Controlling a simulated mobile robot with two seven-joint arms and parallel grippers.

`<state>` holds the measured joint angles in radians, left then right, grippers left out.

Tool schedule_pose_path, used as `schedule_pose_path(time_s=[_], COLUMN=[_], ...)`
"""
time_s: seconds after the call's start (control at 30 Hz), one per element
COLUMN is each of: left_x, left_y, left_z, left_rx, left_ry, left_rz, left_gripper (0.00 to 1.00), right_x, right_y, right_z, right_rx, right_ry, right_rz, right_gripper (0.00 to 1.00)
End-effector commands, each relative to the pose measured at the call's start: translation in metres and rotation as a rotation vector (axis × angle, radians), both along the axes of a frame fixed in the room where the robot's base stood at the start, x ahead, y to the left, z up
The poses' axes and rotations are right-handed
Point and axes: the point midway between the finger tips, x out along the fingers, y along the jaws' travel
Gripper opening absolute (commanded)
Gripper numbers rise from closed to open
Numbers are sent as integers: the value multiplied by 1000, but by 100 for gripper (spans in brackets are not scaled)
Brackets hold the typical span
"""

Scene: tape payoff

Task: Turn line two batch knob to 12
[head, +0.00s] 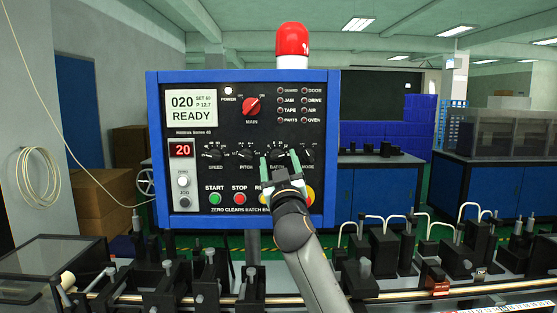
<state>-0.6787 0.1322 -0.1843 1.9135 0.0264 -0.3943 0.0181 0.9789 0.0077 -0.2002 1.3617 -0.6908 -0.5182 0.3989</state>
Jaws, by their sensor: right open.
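The blue-framed control panel (153,150) faces me. Its black batch knob (276,153), labelled BATCH, is in the lower row between the pitch knob (245,155) and the mode knob (307,156). My right gripper (280,166) is open, with its green-tipped fingers in front of the lower part of the batch knob. I cannot tell whether the fingers touch it. The gripper hides part of the knob's dial, and its pointer setting is too small to read. The display (191,108) reads 020 and READY. My left gripper is out of view.
The red main knob (251,104) is above. The green start button (214,198) and red stop button (239,198) are below, with other buttons partly behind my gripper. A red beacon (292,40) tops the panel. Black machine fixtures (384,250) line the front.

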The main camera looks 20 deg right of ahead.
Motion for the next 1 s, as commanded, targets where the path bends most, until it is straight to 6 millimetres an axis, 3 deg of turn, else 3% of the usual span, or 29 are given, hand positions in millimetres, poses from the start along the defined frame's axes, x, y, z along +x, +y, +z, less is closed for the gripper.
schedule_pose_path(time_s=[0.37, 1.0], left_x=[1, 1], left_y=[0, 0], left_z=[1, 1], left_rx=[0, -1], left_ry=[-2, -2], left_rz=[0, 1], left_gripper=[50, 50], right_x=[4, 4], right_y=[0, 0], right_z=[1, 1], right_rx=[2, 1], right_ry=[1, 1], right_rz=[1, 1], right_gripper=[74, 3])
